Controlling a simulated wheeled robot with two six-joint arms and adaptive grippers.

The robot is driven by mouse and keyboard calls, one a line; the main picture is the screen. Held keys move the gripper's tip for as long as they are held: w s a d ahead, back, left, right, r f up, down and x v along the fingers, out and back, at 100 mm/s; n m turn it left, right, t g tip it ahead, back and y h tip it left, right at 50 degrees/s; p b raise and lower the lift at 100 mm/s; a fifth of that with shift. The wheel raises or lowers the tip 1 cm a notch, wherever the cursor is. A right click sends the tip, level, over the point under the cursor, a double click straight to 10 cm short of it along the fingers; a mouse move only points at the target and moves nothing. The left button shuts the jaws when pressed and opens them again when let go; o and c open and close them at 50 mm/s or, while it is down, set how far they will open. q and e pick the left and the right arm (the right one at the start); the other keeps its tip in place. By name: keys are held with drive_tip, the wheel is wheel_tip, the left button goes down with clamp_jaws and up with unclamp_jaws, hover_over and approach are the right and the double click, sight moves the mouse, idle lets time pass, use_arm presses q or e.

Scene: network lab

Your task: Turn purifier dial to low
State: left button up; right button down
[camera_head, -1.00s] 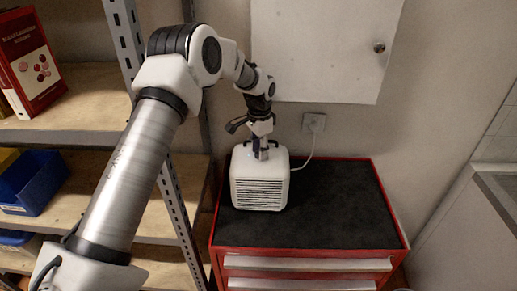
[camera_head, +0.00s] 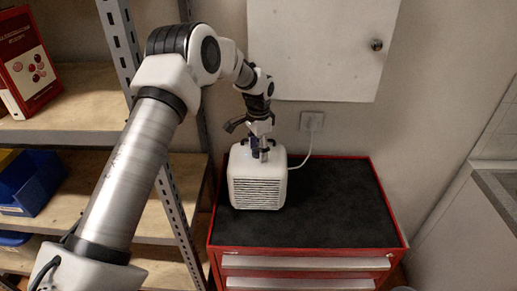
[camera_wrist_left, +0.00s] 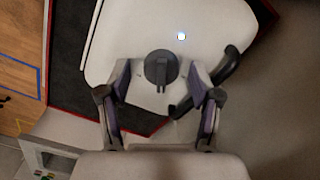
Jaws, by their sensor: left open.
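The white air purifier (camera_head: 257,186) with a slatted front stands upright on the black top of the red tool cabinet. Its dark round dial (camera_wrist_left: 161,70) with a raised grip bar shows on its top in the left wrist view. A small lit light (camera_wrist_left: 181,36) is beside the dial. My left gripper (camera_head: 262,153) points down over the purifier's top. In the left wrist view its fingers (camera_wrist_left: 160,82) are apart, one on each side of the dial. I cannot tell whether they touch it. In the head view the gripper hides the dial. My right gripper is not in view.
The red tool cabinet (camera_head: 330,215) has free black top to the right of the purifier. A cord runs from the purifier to a wall socket (camera_head: 312,121). A white wall cabinet (camera_head: 320,50) hangs above. A shelf with blue bins (camera_head: 35,182) stands left.

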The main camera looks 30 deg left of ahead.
sight(259, 148)
use_arm(q)
drive_tip(key=shift+a+r, duration=0.1)
drive_tip(key=shift+r, duration=0.35)
wheel_tip(259, 148, up, 11)
drive_tip(key=shift+w, duration=0.1)
